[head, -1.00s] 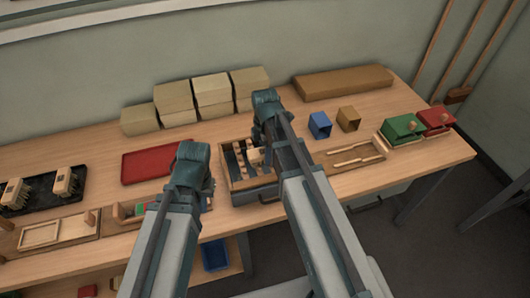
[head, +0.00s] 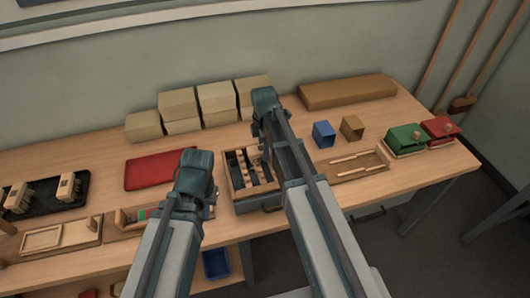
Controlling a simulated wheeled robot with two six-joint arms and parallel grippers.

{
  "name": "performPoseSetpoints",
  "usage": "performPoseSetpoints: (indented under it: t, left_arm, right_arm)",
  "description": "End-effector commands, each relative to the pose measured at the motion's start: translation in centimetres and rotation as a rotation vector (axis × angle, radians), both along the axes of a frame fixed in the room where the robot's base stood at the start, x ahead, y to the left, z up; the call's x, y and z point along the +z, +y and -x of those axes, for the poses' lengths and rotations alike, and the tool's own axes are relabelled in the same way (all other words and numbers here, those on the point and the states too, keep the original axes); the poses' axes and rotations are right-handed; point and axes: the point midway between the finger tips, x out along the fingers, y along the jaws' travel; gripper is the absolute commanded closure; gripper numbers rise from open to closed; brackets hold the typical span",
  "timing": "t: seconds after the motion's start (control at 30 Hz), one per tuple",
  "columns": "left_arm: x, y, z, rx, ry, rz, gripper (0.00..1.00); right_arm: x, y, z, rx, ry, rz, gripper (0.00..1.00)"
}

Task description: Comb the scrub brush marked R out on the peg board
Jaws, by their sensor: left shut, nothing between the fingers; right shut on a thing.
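My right gripper (head: 262,130) is over the back of a wooden tray (head: 238,193) with dark slots and pale strips, which appears to be the peg board. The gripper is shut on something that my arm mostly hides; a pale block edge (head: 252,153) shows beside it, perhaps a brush. My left gripper (head: 207,195) is shut and empty, left of that tray. Two pale brushes, one at the left (head: 18,198) and one at the right (head: 67,188), stand on a black tray (head: 42,204) at the far left. No R mark is readable.
A red mat (head: 155,170) lies left of the tray, with stacked beige blocks (head: 180,103) behind. Blue (head: 323,134) and brown (head: 352,128) cups, a wooden tray with rods (head: 345,172), and green (head: 405,138) and red (head: 440,130) boxes stand to the right.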

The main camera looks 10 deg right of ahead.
Motion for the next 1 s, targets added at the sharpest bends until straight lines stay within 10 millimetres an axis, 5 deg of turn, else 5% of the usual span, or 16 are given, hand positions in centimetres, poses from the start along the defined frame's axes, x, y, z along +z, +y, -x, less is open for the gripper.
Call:
performPoseSetpoints:
  t: [0.47,1.0]
  left_arm:
    - [-0.2,0.0,0.0,0.000,0.000,0.000,1.00]
    - [0.0,0.0,0.0,0.000,0.000,0.000,1.00]
  right_arm:
    - [-0.2,0.1,-2.1,0.000,-0.003,0.000,0.87]
    - [0.0,-0.1,1.5,0.000,-0.001,0.000,0.87]
